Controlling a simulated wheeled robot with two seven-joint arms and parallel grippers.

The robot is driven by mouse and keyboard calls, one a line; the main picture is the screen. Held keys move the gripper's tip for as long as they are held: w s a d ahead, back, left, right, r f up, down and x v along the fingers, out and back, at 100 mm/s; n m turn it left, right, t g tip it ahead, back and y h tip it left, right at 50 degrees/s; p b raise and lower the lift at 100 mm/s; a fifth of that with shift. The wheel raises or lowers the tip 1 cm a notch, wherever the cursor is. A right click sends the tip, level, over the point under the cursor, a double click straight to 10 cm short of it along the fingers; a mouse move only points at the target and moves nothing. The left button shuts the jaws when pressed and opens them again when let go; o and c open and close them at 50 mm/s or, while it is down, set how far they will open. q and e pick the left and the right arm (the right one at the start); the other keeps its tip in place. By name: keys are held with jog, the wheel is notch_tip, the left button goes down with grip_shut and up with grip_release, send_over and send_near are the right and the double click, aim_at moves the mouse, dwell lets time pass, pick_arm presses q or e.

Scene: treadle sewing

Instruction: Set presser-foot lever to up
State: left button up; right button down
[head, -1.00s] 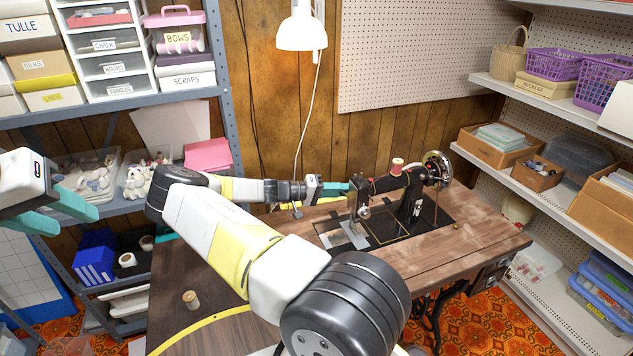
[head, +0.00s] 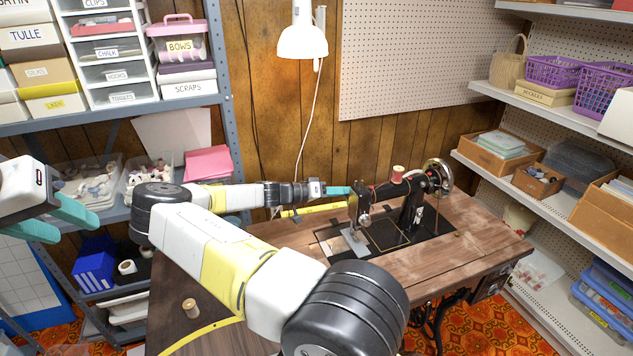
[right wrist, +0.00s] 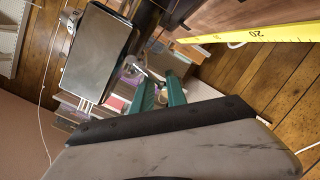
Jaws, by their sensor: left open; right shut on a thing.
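The black sewing machine (head: 415,205) stands on the wooden table, its needle end facing left. My right gripper (head: 345,190) reaches in from the left, its teal fingers at the back of the machine head. In the right wrist view, its fingers (right wrist: 160,88) are close together beside the machine head's shiny plate (right wrist: 95,55). They are shut on the presser-foot lever (right wrist: 137,68), a small metal part; the grip itself is mostly hidden. I cannot tell the lever's exact position. My left gripper (head: 62,218) is open and empty at the far left, away from the machine.
A yellow measuring tape (head: 312,209) lies behind the machine and crosses the right wrist view (right wrist: 250,35). A lamp (head: 302,35) hangs above. Shelves flank both sides. The table (head: 470,225) is clear right of the machine.

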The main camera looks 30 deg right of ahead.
jog(key=shift+a+f, duration=0.1)
jog(key=shift+f, duration=0.1)
jog(key=c, duration=1.3)
grip_release()
jog(key=shift+r, duration=0.1)
jog(key=shift+c, duration=0.2)
jog(key=v, duration=0.7)
jog(key=shift+a, duration=0.35)
